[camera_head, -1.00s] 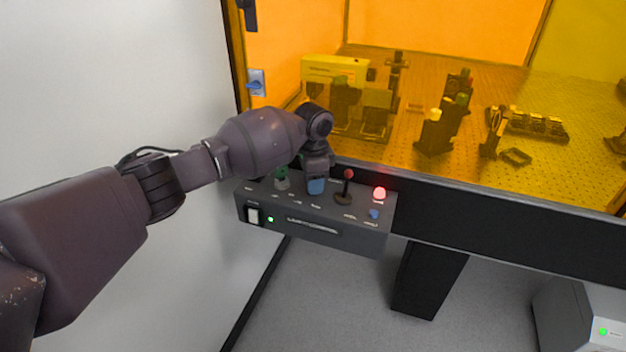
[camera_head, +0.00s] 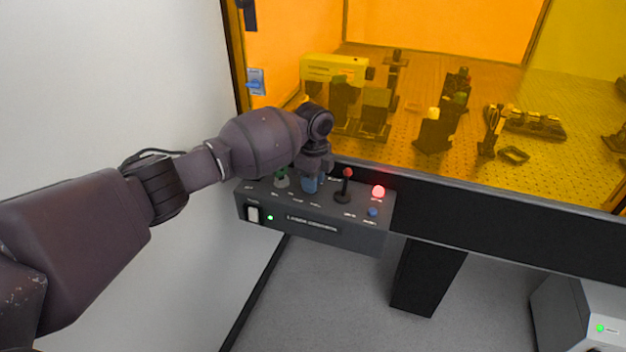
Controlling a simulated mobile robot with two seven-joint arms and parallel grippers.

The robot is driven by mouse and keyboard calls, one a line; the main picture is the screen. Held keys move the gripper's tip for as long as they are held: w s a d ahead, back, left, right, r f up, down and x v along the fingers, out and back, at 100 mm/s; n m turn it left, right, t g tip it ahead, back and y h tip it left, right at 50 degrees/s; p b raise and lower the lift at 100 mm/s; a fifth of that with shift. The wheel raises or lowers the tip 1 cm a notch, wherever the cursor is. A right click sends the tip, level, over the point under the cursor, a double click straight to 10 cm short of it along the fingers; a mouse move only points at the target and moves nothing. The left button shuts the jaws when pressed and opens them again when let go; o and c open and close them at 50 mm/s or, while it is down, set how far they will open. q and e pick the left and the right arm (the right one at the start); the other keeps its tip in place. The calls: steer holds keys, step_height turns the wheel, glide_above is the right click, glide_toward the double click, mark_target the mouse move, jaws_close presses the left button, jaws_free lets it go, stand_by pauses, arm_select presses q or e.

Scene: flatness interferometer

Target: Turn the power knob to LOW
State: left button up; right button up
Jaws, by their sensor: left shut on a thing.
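The dark grey control box (camera_head: 318,227) sits at the front edge below the orange window. A blue knob (camera_head: 309,186) stands on its top face. My left gripper (camera_head: 311,177) comes down on this knob from above and is shut on it. The gripper and wrist cover the knob's upper part and some of the panel behind it. A green knob (camera_head: 281,180) stands just to the left, partly hidden by my arm. The panel labels are too small to read, so I cannot tell the knob's setting. My right gripper is not in view.
On the box, a red-tipped lever (camera_head: 346,184), a lit red lamp (camera_head: 378,192) and a blue button (camera_head: 373,212) are right of the gripper. A white rocker switch (camera_head: 253,214) and green light (camera_head: 270,217) are on its front. Optical parts stand behind the orange window.

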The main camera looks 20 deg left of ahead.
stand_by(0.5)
arm_select(q)
steer(key=o, duration=0.9)
step_height(320, 180, up, 10)
steer(key=shift+w+f+p, duration=0.1)
steer(key=shift+f+p, duration=0.05)
steer(key=shift+p, duration=0.45)
steer(key=shift+r, duration=0.55)
